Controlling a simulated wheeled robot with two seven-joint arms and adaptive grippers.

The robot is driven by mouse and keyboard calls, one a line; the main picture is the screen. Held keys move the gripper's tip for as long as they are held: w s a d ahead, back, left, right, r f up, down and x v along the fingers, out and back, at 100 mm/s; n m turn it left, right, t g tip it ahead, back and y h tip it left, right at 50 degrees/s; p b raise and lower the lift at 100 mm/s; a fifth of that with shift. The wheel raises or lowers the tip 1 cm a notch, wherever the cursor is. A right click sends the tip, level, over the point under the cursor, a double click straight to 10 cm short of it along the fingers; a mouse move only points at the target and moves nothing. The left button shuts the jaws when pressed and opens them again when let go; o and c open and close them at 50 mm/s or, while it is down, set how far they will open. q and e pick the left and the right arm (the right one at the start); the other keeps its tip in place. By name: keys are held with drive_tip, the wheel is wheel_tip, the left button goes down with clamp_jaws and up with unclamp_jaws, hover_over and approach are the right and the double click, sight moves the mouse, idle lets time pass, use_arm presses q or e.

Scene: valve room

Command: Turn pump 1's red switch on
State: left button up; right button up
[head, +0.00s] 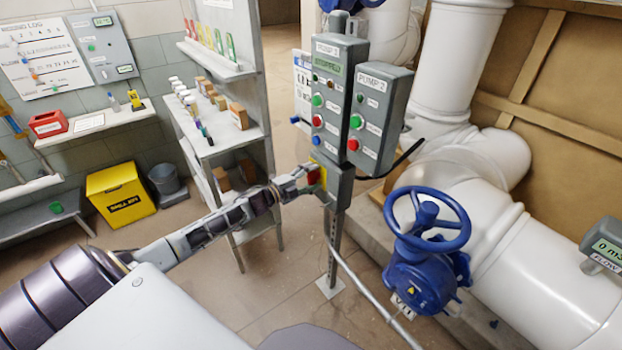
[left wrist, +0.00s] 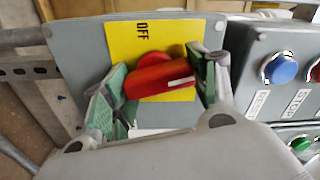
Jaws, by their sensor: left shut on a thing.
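Pump 1's red switch (left wrist: 160,78) sits on a yellow plate (left wrist: 125,40) marked OFF, on a grey box (head: 340,186) below the pump panels. In the left wrist view its handle lies roughly level, with a white mark towards the right end. My left gripper (head: 310,180) is shut on the red handle; its green-padded fingers (left wrist: 160,92) stand on either side of it. In the head view the gripper hides most of the switch. The pump 1 panel (head: 333,98) above shows a green display reading STOPPED. My right gripper is not in view.
The pump 2 panel (head: 377,120) stands right beside pump 1's. A blue valve wheel (head: 428,220) and white pipes (head: 480,225) are to the right. A shelf rack (head: 215,140) stands behind my left arm. A yellow bin (head: 120,194) is at the left.

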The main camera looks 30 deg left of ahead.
use_arm(q)
drive_tip(key=shift+f+m, duration=0.1)
drive_tip(key=shift+m, duration=0.7)
drive_tip(key=shift+m+b, duration=0.4)
drive_tip(key=shift+m, duration=0.4)
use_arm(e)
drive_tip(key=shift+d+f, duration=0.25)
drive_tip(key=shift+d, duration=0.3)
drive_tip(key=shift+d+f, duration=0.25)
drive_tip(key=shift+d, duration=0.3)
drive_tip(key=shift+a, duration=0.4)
use_arm(q)
drive_tip(key=o, duration=1)
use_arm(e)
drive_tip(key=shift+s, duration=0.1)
